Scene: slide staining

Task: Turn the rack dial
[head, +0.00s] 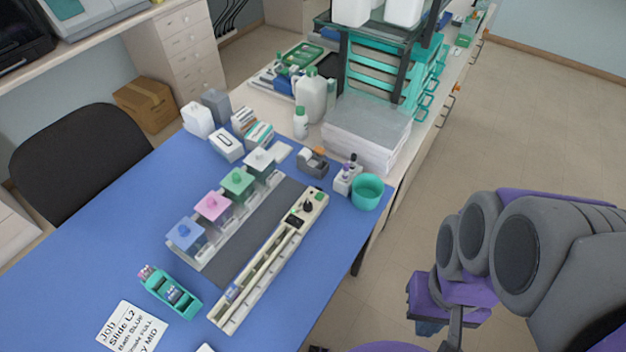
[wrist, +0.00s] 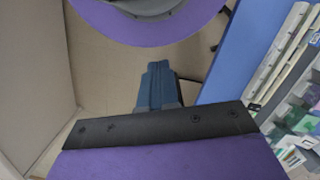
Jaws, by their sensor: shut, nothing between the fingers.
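The long beige rack (head: 245,283) lies along the right part of the blue table. A small black dial (head: 308,206) sits at its far end, between a dark panel and a green button (head: 319,196). In the wrist view, part of the rack (wrist: 275,62) shows at the upper right; I cannot make out the dial there. My gripper (wrist: 157,66) is shut and empty, its blue fingers together over the floor. In the head view my gripper (head: 430,326) is partly hidden below my purple wrist, to the right of the table and well apart from the dial.
Several staining jars with coloured lids, such as the pink one (head: 213,205), stand left of the rack. A teal cup (head: 367,192) and a tape dispenser (head: 313,162) are near the dial. A teal slide holder (head: 171,292) and a job card (head: 132,328) lie at front left.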

